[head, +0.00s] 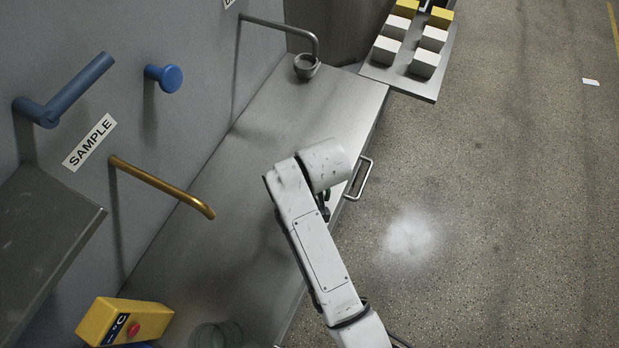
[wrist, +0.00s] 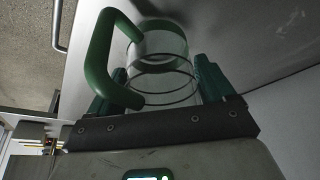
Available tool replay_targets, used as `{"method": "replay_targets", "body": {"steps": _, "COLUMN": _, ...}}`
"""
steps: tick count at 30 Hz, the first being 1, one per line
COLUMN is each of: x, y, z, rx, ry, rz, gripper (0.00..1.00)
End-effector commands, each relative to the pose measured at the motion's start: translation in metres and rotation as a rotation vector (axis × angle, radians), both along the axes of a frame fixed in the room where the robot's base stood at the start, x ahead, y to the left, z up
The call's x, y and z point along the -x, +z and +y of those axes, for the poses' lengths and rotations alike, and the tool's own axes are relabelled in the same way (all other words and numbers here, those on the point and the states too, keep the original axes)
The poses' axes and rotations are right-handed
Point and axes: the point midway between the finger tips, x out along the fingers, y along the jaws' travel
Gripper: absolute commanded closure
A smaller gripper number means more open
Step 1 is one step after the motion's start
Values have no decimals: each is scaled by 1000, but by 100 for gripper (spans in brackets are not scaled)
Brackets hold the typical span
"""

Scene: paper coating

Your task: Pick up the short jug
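A clear glass jug (wrist: 162,72) with a thick green handle (wrist: 98,62) fills the middle of the wrist view. My gripper (wrist: 162,88) has its two dark green fingers apart, one on each side of the jug's glass body. The fingers look close to the glass, but whether they press on it is not clear. The handle is on the left, in front of the left finger. In the head view my arm hides the gripper and most of what it is around; only a small dark green part shows beside the arm near the counter's front edge.
The steel counter (head: 245,160) runs along the grey wall. A clear glass vessel (head: 216,336) and a yellow box with a red button (head: 125,322) are at the bottom. A brass bar (head: 162,186) juts from the wall. A small cup (head: 306,67) and a tray of blocks (head: 400,77) are farther back.

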Motion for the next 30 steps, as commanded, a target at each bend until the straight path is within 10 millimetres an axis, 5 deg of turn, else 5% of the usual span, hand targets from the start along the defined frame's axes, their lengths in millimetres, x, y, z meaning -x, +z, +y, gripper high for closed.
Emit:
{"method": "replay_targets", "body": {"steps": 14, "x": 0, "y": 0, "z": 0, "rx": 0, "ry": 0, "rz": 1, "gripper": 64}}
{"method": "replay_targets", "body": {"steps": 25, "x": 0, "y": 5, "z": 0, "rx": 0, "ry": 0, "rz": -1, "gripper": 64}}
{"method": "replay_targets", "body": {"steps": 30, "x": -1, "y": 24, "z": 0, "rx": -3, "ry": -1, "rz": -4, "gripper": 64}}
